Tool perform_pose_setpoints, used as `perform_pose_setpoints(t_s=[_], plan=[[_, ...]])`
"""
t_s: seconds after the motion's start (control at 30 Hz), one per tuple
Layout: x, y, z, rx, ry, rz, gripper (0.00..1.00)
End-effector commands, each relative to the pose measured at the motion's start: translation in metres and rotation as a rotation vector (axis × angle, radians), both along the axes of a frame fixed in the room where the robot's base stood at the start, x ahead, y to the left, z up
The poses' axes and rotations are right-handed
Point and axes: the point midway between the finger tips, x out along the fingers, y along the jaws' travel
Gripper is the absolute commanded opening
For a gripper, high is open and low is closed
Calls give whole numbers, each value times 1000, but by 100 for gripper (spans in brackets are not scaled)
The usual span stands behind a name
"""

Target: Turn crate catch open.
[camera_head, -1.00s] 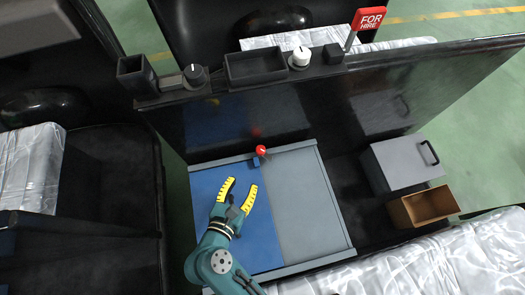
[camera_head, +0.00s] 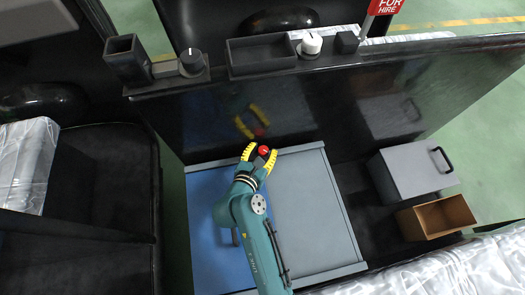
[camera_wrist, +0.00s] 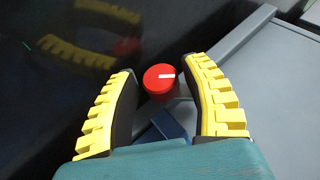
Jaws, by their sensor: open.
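The catch is a red round knob (camera_head: 264,150) with a white mark, at the back edge of a low crate (camera_head: 310,215) whose top is part blue, part grey. In the wrist view the knob (camera_wrist: 160,84) sits between the yellow-padded fingers of my gripper (camera_wrist: 163,68), with dark gaps showing on both sides. The white mark lies roughly level, pointing right. A small blue block (camera_wrist: 168,124) is just below the knob. In the head view my gripper (camera_head: 260,154) is open around the knob. Whether either finger touches it cannot be told.
A glossy dark panel (camera_head: 330,110) stands right behind the knob and reflects my fingers. On its ledge are a black tray (camera_head: 262,54), a white knob (camera_head: 311,43) and a black knob (camera_head: 191,61). A grey box (camera_head: 415,170) and an open brown box (camera_head: 437,217) stand at right.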

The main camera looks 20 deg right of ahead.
Motion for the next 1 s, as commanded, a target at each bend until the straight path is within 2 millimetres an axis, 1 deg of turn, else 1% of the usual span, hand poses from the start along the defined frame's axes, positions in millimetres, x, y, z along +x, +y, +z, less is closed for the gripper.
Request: perform_pose_setpoints(t_s=[0.03, 0.17, 0.2, 0.3, 0.67, 0.87, 1.0], plan=[[0, 0, 0, 0, 0, 0, 48], [0, 0, 0, 0, 0, 0, 24], [0, 0, 0, 0, 0, 0, 16], [0, 0, 0, 0, 0, 0, 0], [-1, 0, 1, 1, 3, 10, 0], [-3, -1, 6, 3, 6, 63, 0], [-4, -2, 8, 4, 9, 128, 0]])
